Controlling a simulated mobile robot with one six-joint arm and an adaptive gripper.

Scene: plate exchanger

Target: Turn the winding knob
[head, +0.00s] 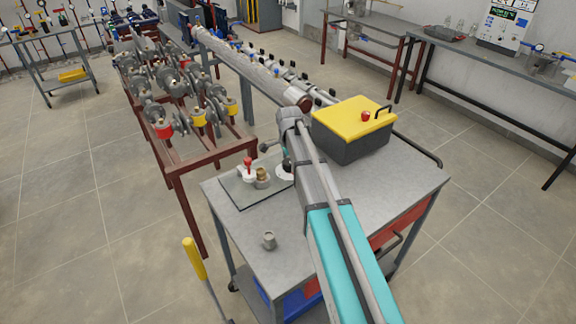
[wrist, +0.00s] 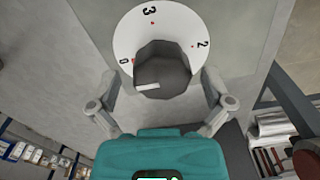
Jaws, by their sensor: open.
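The winding knob (wrist: 165,66) is a dark grey, faceted knob on a round white dial (wrist: 130,38) with black numerals 0, 2 and 3 and small red marks. A white line on the knob points left, towards the 0. My gripper (wrist: 160,83) is open, with one finger on each side of the knob in the wrist view. I cannot tell whether the fingertips touch it. In the head view part of the white dial (head: 284,174) shows on a grey panel (head: 240,190) on the cart, partly hidden by my arm.
The panel also carries a red-handled fitting (head: 247,170) and a brass fitting (head: 262,178). A yellow-lidded grey box (head: 350,145) stands close right of my arm on the cart (head: 225,215). A small grey cup (head: 269,241) stands near the front. A rusty-framed rack (head: 195,165) adjoins at left.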

